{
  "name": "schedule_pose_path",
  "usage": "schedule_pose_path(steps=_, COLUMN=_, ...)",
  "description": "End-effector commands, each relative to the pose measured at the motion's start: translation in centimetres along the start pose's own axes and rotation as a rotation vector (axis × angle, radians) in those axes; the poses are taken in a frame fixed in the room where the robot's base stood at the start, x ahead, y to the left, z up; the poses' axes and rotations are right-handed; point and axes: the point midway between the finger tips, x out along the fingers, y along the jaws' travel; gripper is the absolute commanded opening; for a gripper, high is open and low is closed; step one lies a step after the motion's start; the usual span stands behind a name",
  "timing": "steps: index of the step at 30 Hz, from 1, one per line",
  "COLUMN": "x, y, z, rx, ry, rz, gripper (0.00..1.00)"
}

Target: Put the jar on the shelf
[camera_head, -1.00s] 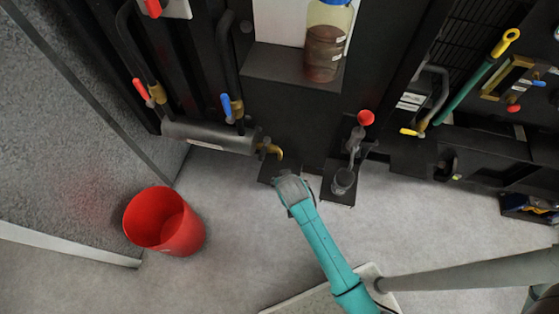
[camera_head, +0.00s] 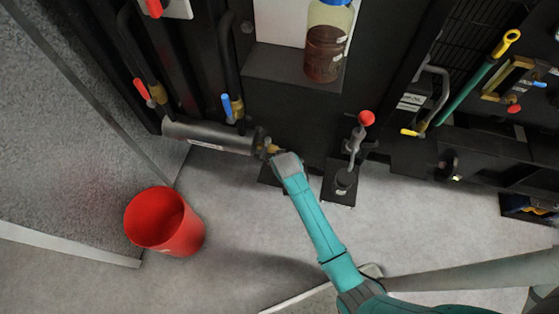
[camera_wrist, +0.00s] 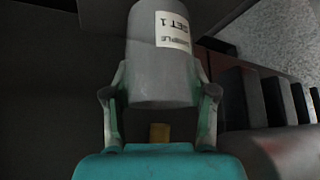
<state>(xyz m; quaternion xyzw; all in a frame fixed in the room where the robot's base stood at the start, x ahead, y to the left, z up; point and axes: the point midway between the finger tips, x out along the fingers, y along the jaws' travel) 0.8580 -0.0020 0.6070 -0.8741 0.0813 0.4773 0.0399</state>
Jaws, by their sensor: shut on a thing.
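A grey jar (camera_wrist: 160,70) with a white label reading "SAMPLE SET 1", upside down, fills the upper middle of the wrist view. My gripper (camera_wrist: 161,92) is shut on it, one finger on each side. A yellow-brown stub (camera_wrist: 160,132) shows between jar and palm. A black shelf (camera_head: 275,65) at top centre bears a big bottle (camera_head: 325,50) with blue lid and brown liquid.
Red and blue-handled pipes rise above the cylinder. A red bucket (camera_head: 165,221) stands on the floor at left. The floor between is clear.

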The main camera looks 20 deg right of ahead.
Motion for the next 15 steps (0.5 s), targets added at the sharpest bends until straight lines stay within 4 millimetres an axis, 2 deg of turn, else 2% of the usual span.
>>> schedule_pose_path(steps=15, x=1.2, y=0.0, z=1.0, rx=-0.001, ry=-0.007, rz=0.001, gripper=0.28)
